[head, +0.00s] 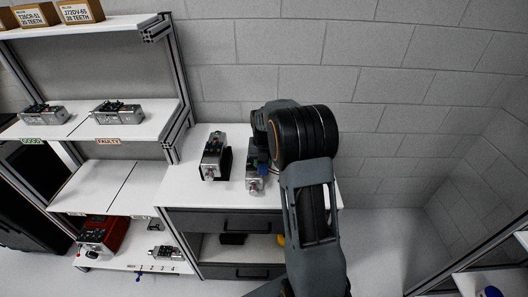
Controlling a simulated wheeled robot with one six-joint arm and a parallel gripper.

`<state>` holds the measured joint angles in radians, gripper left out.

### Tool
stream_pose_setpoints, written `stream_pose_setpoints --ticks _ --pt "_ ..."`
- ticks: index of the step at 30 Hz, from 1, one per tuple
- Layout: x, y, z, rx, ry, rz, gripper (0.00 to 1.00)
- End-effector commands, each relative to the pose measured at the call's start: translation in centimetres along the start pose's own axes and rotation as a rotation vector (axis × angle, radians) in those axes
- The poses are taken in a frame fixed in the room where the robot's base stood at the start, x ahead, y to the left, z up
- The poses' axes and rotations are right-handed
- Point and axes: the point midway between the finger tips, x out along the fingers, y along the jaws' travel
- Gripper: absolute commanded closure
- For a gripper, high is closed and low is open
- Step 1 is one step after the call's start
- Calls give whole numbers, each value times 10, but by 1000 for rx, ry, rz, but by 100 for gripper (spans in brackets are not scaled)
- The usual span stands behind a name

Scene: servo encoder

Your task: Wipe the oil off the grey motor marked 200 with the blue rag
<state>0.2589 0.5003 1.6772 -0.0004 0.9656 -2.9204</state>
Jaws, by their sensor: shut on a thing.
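Two grey motors stand on the white bench top (182,181). One motor (211,152) is at the left. The other motor (252,180) is to its right, partly hidden by my arm. No number can be read on either, and oil cannot be made out. My gripper (262,156) is over the right motor, mostly hidden behind my wrist. It is shut on the blue rag (263,169), of which a small patch shows against the right motor. I cannot tell whether the rag presses on the motor.
A shelf rack at left holds motors on a board with a green label and a "FAULTY" label (108,141). A red bin (103,235) and another motor are lower down. Drawers (245,222) are under the bench. A block wall stands behind.

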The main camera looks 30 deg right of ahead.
Motion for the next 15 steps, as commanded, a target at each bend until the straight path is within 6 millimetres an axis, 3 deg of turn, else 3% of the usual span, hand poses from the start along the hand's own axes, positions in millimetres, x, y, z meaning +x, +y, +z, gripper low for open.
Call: stream_pose_setpoints --ticks 7,15 --pt "-26 3 -1 -6 -1 0 86" --pt "-31 4 -1 -8 0 0 86"
